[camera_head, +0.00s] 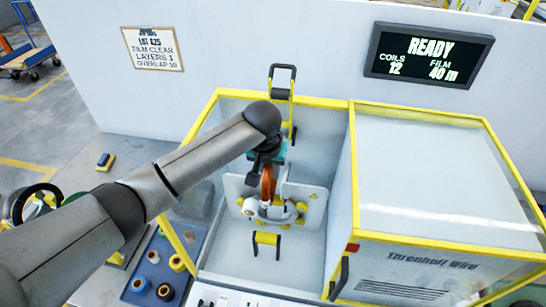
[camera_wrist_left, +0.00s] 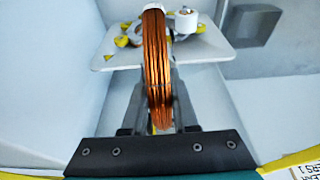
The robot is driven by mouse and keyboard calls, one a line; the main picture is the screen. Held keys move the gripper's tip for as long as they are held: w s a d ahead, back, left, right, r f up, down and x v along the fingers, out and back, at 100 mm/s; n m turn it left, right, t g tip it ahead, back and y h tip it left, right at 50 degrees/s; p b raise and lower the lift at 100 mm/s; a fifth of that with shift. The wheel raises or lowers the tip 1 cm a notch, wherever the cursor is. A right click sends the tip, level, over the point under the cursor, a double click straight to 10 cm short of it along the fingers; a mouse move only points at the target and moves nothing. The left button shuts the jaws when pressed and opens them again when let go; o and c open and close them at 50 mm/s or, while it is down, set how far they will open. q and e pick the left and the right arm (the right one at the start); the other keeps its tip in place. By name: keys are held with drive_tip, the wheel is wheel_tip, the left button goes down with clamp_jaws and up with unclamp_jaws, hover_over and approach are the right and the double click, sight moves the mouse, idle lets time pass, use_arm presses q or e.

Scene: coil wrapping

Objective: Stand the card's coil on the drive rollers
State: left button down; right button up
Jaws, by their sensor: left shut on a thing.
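My left gripper (camera_head: 267,160) reaches into the open bay of the wrapping machine and is shut on a copper coil (camera_head: 268,183). In the left wrist view the gripper (camera_wrist_left: 155,118) pinches the coil (camera_wrist_left: 157,60), which is seen edge-on and upright. The coil is at the pale plate (camera_head: 312,200) with a grey ring (camera_head: 268,221) and several yellow rollers. The plate also shows in the left wrist view (camera_wrist_left: 215,52). I cannot tell whether the coil touches the rollers. The wall card (camera_head: 153,49) reads film clear, layers 1, overlap 50. My right gripper is not in view.
A yellow-framed cover (camera_head: 440,190) stands right of the bay. A blue tray (camera_head: 200,240) with several spools lies at its left. A black handle (camera_head: 283,72) rises at the bay's back. The wall screen (camera_head: 428,55) reads READY, coils 12, film 40 m.

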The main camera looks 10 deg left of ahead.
use_arm(q)
drive_tip(key=shift+r, duration=0.1)
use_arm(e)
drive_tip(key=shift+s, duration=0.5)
use_arm(q)
drive_tip(key=shift+f+b, duration=1.45)
drive_tip(key=shift+f, duration=1.7)
drive_tip(key=shift+f+b, duration=1.4)
drive_tip(key=shift+f, duration=1.3)
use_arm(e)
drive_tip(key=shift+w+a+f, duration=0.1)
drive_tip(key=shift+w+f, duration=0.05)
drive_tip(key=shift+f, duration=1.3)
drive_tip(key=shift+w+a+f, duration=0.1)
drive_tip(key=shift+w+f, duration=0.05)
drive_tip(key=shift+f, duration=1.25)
use_arm(q)
drive_tip(key=shift+f+b, duration=0.3)
drive_tip(key=shift+f, duration=0.3)
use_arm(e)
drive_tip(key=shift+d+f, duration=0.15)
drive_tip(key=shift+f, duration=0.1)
use_arm(q)
drive_tip(key=c, duration=0.6)
unclamp_jaws()
drive_tip(key=shift+s+f, duration=0.1)
drive_tip(key=shift+f, duration=0.05)
